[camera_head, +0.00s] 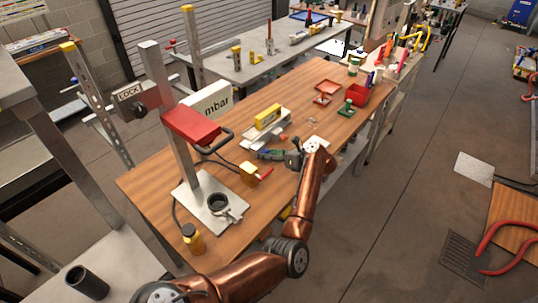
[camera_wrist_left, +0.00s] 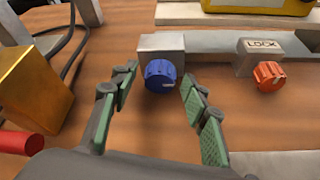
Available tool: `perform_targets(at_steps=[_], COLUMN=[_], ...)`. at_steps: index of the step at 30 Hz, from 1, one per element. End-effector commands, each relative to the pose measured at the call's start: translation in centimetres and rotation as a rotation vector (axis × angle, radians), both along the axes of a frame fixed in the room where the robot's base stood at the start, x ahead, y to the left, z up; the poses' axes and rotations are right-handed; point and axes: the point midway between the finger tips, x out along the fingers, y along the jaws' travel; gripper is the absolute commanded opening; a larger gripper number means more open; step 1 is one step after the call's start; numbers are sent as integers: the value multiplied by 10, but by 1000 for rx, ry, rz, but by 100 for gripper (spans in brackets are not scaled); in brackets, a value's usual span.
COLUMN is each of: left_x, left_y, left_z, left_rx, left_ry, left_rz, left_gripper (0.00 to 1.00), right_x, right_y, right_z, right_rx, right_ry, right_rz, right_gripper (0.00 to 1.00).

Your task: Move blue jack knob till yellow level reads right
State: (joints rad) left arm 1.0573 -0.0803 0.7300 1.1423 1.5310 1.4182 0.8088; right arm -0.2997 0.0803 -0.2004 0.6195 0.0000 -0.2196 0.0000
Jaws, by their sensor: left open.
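The blue jack knob (camera_wrist_left: 160,75) sits on the front of a grey block, with a pale mark on its face. My left gripper (camera_wrist_left: 160,80) is open, one green-padded finger on each side of the knob. I see no clear contact between fingers and knob. In the head view my left gripper (camera_head: 274,154) is over the wooden bench beside the level rig, and I cannot make out the blue knob there. The yellow level (camera_head: 268,116) lies on a pale bar behind; only its lower edge (camera_wrist_left: 258,6) shows in the wrist view, and its reading is not legible.
An orange knob (camera_wrist_left: 269,76) under a "LOCK" block sits to the right. A gold block (camera_wrist_left: 35,90) with a red handle (camera_wrist_left: 22,142) is close on the left. A metal post stand with a red block (camera_head: 190,125) and a red bin (camera_head: 356,95) share the bench (camera_head: 150,185).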

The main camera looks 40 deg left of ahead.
Motion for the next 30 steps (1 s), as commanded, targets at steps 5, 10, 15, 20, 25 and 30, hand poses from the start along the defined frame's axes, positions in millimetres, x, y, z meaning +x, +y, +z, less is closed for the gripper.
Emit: perform_targets(at_steps=[5,10,15,20,25,30], left_x=[1,1,2,2,1,1], left_y=[-11,-40,-73,-97,-109,-111], left_z=[4,16,30,40,45,46], left_rx=[0,-2,-1,0,0,0], left_ry=[-1,-2,-1,-1,0,0], left_rz=[0,-3,-3,-2,-1,0], left_gripper=[42,42,42,42,42,42], right_x=[-1,0,0,0,0,0], right_y=[-2,-1,0,0,0,0], right_z=[0,0,0,0,0,0], right_rx=[-2,-1,0,0,0,0], right_ry=[1,1,0,0,0,0], right_rz=[1,0,0,0,-1,-1], right_gripper=[42,42,42,42,42,42])
